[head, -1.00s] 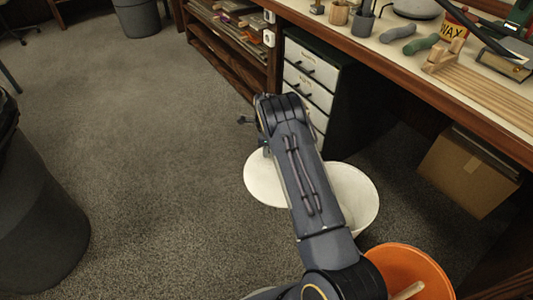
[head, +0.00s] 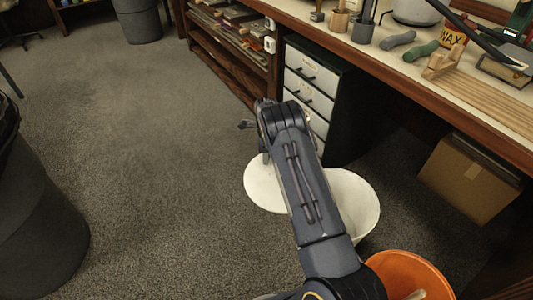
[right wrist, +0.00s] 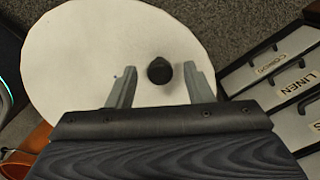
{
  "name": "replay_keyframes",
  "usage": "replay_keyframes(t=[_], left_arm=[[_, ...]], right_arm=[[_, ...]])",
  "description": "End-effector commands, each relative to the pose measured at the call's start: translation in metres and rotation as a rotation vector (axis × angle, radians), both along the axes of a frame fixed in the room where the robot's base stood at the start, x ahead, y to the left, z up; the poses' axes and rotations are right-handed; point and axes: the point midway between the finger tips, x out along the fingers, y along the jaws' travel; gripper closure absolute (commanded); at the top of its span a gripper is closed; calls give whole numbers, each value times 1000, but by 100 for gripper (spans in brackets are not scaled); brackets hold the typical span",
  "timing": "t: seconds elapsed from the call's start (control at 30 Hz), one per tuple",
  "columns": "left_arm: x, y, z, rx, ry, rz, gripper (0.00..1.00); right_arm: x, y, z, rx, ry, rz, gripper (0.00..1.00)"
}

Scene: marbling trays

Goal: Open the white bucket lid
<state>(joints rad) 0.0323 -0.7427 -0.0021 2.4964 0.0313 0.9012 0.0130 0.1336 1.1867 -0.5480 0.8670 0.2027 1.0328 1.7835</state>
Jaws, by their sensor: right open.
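The white bucket (head: 359,208) stands on the carpet, with its open rim and part of its inside visible to the right of my right arm. The round white lid (head: 264,190) is left of the bucket, clear of much of its opening; my arm hides where the two meet. In the right wrist view the lid (right wrist: 85,60) is a broad disc with a black knob (right wrist: 159,71). My right gripper (right wrist: 157,88) is open, a finger on either side of the knob with gaps showing. In the head view its fingers (head: 266,158) are over the lid. My left gripper is out of view.
An orange bucket (head: 437,280) with a stick in it stands close to my right arm. A drawer cabinet (head: 306,86) and a cardboard box (head: 468,178) are under the workbench (head: 487,116). A dark bin (head: 40,235) stands at the left. Open carpet lies between.

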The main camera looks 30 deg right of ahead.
Motion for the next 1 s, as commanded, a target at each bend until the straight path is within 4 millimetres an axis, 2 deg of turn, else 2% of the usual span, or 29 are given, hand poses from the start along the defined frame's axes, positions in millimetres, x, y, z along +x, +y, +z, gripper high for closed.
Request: replay_keyframes(t=[0.17, 0.53, 0.67, 1.0], left_arm=[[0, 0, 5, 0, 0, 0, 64], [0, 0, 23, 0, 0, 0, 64], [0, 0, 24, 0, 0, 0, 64], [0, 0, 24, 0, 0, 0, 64]], right_arm=[[0, 0, 13, -1, -1, 0, 53], [0, 0, 72, -1, -2, 0, 53], [0, 0, 78, 1, 1, 0, 53], [0, 0, 78, 0, 0, 0, 53]])
